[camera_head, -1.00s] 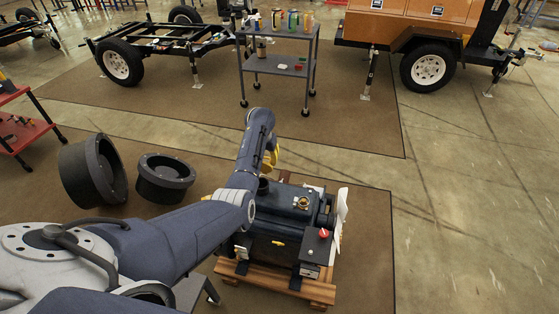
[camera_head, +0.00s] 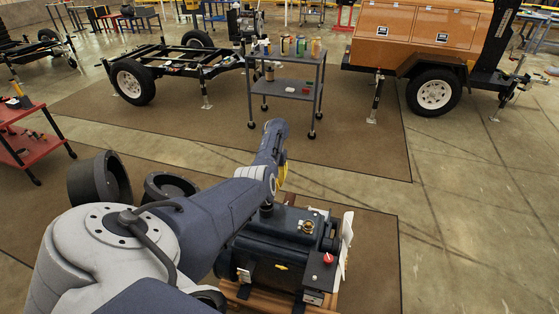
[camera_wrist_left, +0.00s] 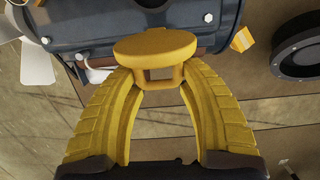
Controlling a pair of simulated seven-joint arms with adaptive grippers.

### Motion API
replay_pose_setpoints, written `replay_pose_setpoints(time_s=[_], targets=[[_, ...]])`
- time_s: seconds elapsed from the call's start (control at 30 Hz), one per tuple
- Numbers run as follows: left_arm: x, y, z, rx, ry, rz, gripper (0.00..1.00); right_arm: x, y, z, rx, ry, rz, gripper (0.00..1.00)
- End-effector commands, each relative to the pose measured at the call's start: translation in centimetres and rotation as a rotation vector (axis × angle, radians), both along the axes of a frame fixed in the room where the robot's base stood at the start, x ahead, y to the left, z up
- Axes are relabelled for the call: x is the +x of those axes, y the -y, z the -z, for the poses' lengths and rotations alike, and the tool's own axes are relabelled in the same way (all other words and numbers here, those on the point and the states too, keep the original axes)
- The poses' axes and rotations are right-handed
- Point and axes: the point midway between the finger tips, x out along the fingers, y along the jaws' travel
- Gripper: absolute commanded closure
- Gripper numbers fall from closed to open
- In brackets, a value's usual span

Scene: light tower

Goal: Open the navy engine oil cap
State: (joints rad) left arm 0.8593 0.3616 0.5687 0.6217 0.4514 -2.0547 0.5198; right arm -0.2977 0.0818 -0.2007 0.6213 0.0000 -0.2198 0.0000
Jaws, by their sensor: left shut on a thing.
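The navy engine (camera_head: 275,245) rests on a wooden pallet (camera_head: 252,299) at the lower middle of the head view. My left gripper (camera_head: 283,174) is at the engine's far side, mostly hidden behind my own arm. In the left wrist view, its yellow fingers (camera_wrist_left: 160,75) are shut on a yellow cap (camera_wrist_left: 155,45) with a flat oval top and a squarish lower part. The engine (camera_wrist_left: 100,22) lies beyond the cap. I cannot tell whether the cap touches it. A brass ring (camera_head: 308,227) shows on the engine's top. My right gripper is not in view.
Black ring-shaped parts (camera_head: 98,180) stand left of the engine. A tool cart (camera_head: 287,72) with bottles, a trailer frame (camera_head: 180,65) and an orange generator trailer (camera_head: 412,30) stand behind. A red cart (camera_head: 30,135) is at the left. The mat's right side is clear.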

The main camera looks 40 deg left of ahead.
Motion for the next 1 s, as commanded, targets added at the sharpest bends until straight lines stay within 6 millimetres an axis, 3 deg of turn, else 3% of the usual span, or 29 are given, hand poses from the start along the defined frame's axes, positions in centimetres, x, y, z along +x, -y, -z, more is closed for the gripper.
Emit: replay_pose_setpoints(time_s=[0.03, 0.37, 0.4, 0.5, 0.8, 1.0], targets=[[0.1, -0.7, -0.5, 0.010, 0.006, -0.007, 1.00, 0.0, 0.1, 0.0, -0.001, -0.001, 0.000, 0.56], [0.0, -0.8, -0.5, 0.011, 0.006, -0.008, 1.00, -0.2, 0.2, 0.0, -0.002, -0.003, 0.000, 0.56], [0.0, -0.8, -0.5, 0.011, 0.006, -0.008, 0.54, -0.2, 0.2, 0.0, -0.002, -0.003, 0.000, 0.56], [0.0, -0.7, -0.4, 0.009, 0.005, -0.007, 0.43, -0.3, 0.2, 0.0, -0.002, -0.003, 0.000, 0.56], [0.0, -0.3, -0.4, 0.004, 0.002, -0.004, 0.43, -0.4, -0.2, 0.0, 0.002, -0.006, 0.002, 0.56], [0.4, -0.4, -2.3, 0.003, 0.005, -0.005, 0.43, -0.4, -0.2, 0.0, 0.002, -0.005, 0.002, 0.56]])
